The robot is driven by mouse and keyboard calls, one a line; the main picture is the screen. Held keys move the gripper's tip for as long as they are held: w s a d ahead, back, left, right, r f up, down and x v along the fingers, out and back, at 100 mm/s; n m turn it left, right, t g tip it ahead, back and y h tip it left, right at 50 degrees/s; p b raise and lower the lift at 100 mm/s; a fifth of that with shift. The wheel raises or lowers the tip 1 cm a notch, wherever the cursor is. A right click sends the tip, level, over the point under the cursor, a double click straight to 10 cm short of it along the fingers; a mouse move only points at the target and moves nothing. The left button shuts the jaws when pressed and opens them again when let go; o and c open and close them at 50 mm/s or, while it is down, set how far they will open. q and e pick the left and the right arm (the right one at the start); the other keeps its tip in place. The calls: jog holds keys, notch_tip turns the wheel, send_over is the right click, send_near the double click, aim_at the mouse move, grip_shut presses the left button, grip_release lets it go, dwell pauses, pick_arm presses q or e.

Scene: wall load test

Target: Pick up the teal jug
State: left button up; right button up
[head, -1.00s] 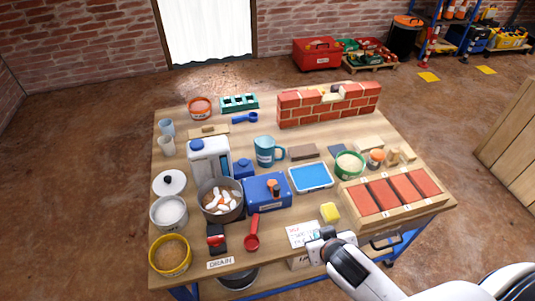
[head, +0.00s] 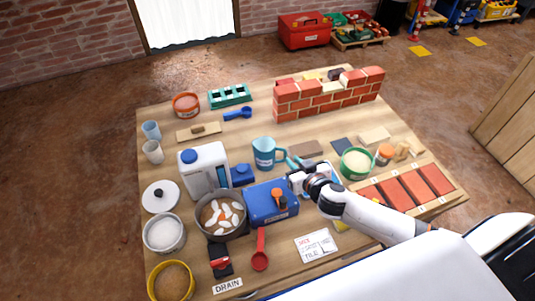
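The teal jug (head: 264,153) stands upright near the middle of the workbench, its handle facing right. My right gripper (head: 294,162) has come in from the right, and its teal fingertips are just right of the jug's handle. The fingers look spread apart with nothing between them. I cannot tell whether a fingertip touches the handle. My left gripper is not in view.
A white jug-like container (head: 204,170) stands left of the teal jug. A blue box (head: 270,202) lies in front of it, and a brick wall (head: 330,97) stands behind to the right. A grey pot (head: 221,214) holds white pieces. Bench space behind the jug is clear.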

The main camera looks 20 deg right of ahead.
aim_at(286, 155)
jog(key=shift+x, duration=0.75)
jog(key=shift+w+f, duration=0.15)
jog(key=shift+w, duration=0.1)
jog(key=shift+w+f, duration=0.1)
jog(key=shift+w, duration=0.15)
jog(key=x, duration=0.4)
jog(key=shift+w+d+f, duration=0.1)
jog(key=shift+f, duration=0.2)
jog(key=shift+w+f, duration=0.1)
jog(key=shift+w, duration=0.1)
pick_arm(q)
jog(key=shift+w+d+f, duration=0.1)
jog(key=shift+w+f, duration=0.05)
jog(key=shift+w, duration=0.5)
pick_arm(e)
grip_shut()
